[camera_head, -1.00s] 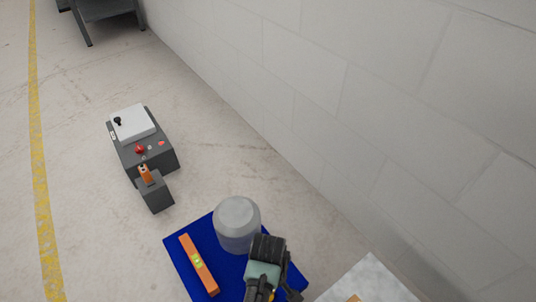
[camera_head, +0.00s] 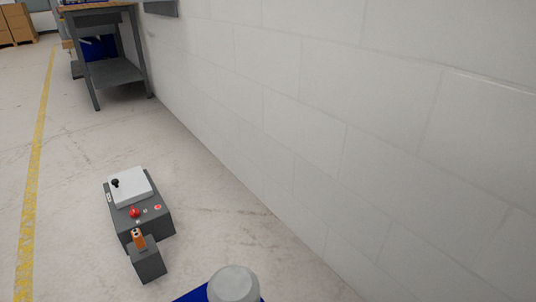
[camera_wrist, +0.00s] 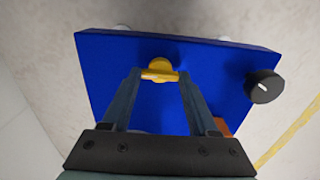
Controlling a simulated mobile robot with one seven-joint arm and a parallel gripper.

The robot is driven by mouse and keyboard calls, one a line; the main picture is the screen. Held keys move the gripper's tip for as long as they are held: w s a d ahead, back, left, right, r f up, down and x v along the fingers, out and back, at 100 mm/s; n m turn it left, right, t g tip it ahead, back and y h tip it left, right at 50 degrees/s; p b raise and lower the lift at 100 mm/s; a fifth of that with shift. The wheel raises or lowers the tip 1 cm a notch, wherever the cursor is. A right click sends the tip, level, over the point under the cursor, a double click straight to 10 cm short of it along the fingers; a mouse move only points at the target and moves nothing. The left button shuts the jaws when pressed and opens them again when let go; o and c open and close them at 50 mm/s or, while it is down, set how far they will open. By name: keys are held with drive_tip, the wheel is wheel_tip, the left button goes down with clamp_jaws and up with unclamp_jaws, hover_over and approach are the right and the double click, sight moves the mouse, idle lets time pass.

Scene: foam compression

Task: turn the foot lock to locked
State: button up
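In the wrist view, a yellow knob with a crossbar (camera_wrist: 160,76), seemingly the foot lock, sits on a blue board-like base (camera_wrist: 105,75). My gripper (camera_wrist: 160,74) has its two fingers spread, one at each end of the crossbar. The crossbar spans almost the whole gap, and I cannot tell whether the fingers touch it. No lock marking is readable. In the head view my gripper is out of frame, and only a corner of the blue base (camera_head: 190,296) shows beside a grey cylinder (camera_head: 233,284).
A black knob with a white mark (camera_wrist: 264,87) is right of the blue base. Part of an orange bar (camera_wrist: 222,127) shows behind a finger. A grey control box (camera_head: 150,222) stands on the floor. A wall (camera_head: 340,120) runs along the right; a workbench (camera_head: 110,70) is at the back.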

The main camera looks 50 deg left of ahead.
drive_tip(key=c, duration=0.7)
drive_tip(key=shift+r+p, duration=0.1)
drive_tip(key=shift+p, duration=0.35)
drive_tip(key=m+p, duration=0.3)
drive_tip(key=shift+r, duration=0.15)
drive_tip(key=m+p, duration=0.3)
drive_tip(key=m, duration=0.2)
drive_tip(key=shift+m, duration=0.3)
drive_tip(key=m+p, duration=0.1)
drive_tip(key=m, duration=0.3)
drive_tip(key=shift+f+p, duration=0.2)
drive_tip(key=shift+p, duration=0.2)
drive_tip(key=m, duration=0.5)
drive_tip(key=shift+p, duration=0.4)
drive_tip(key=shift+f+m, duration=0.1)
drive_tip(key=shift+m, duration=0.2)
